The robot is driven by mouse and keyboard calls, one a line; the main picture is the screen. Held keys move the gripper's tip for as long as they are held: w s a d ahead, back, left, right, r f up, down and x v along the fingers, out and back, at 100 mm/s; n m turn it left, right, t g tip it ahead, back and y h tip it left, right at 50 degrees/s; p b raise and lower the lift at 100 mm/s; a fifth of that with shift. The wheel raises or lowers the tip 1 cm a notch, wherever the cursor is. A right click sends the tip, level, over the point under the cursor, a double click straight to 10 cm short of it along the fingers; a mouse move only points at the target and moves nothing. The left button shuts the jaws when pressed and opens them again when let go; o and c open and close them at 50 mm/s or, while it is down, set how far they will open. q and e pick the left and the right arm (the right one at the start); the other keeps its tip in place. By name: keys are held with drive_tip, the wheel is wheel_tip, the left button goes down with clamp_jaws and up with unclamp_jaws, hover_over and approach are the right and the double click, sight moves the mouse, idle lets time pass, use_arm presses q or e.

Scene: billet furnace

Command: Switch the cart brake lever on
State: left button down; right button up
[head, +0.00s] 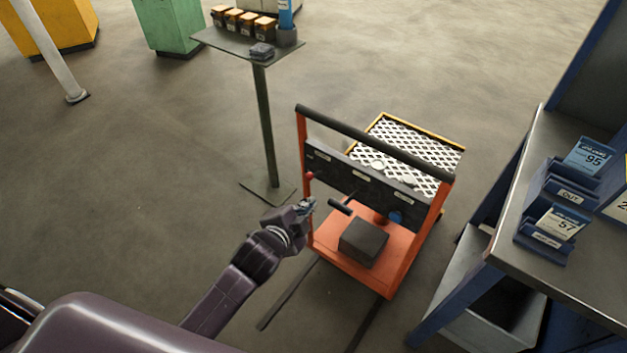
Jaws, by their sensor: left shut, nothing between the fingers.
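The orange cart (401,262) stands in the middle right, with a dark push bar across its top and a dark panel (345,166) below it. A small lever with a red knob (310,175) sticks out at the panel's left end; I take it for the brake lever. A black handle (340,206) and a blue knob (395,217) show lower on the cart. My left gripper (309,204) is shut and empty, just below the red knob beside the cart's left post. I cannot tell whether it touches the lever. My right gripper is not in view.
A dark block (363,242) lies on the cart's deck. A mesh-topped platform (425,145) is behind the cart. A stand (265,130) with small boxes is behind left. A workbench (552,270) with card holders is at right.

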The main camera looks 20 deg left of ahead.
use_arm(q)
drive_tip(key=shift+m+t, duration=0.3)
drive_tip(key=shift+t, duration=0.1)
drive_tip(key=r, duration=0.4)
drive_tip(key=shift+w+d+r, duration=0.2)
drive_tip(key=shift+w+d, duration=0.05)
drive_tip(key=shift+w, duration=0.1)
hover_over(315, 174)
drive_tip(key=s+d, duration=0.4)
drive_tip(key=s, duration=0.1)
wheel_tip(315, 174, down, 4)
drive_tip(key=a+f, duration=0.1)
drive_tip(key=a+f+p, duration=0.1)
drive_tip(key=a, duration=0.1)
drive_tip(key=shift+w+a+f, duration=0.1)
drive_tip(key=shift+w+f, duration=0.05)
drive_tip(key=shift+w, duration=0.05)
